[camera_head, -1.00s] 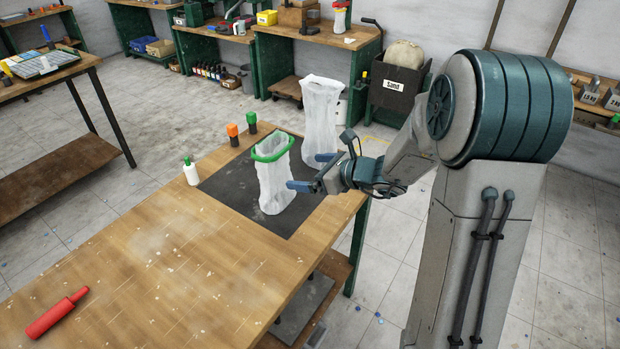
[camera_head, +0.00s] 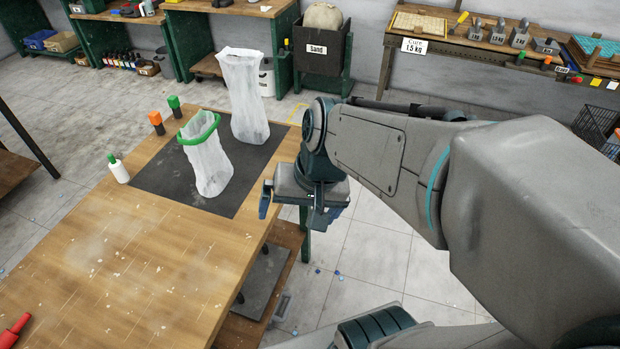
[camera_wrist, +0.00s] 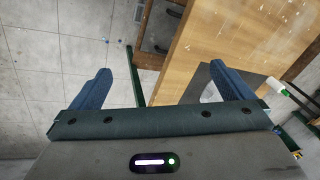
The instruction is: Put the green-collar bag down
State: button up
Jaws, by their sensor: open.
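The green-collar bag (camera_head: 208,165), a translucent white bag with a green ring (camera_head: 199,127) at its mouth, stands on the dark mat (camera_head: 160,182) on the wooden table, leaning slightly. My gripper (camera_head: 288,212) is open and empty, off the right edge of the table and apart from the bag. In the wrist view my gripper's two blue fingers (camera_wrist: 165,88) are spread wide with nothing between them.
A second, taller white bag (camera_head: 245,105) without a green collar stands behind it on the mat. Orange-capped (camera_head: 156,122) and green-capped (camera_head: 175,106) markers and a white bottle (camera_head: 119,170) stand at the left. A red tool (camera_head: 14,331) lies at the front left. The table's middle is clear.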

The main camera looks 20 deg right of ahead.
jog(key=d+n, duration=0.1)
jog(key=s+d+n+h, duration=0.1)
jog(key=s+d+r+n+h, duration=0.1)
jog(key=d, duration=0.1)
jog(key=shift+t, duration=0.4)
dwell(0.8)
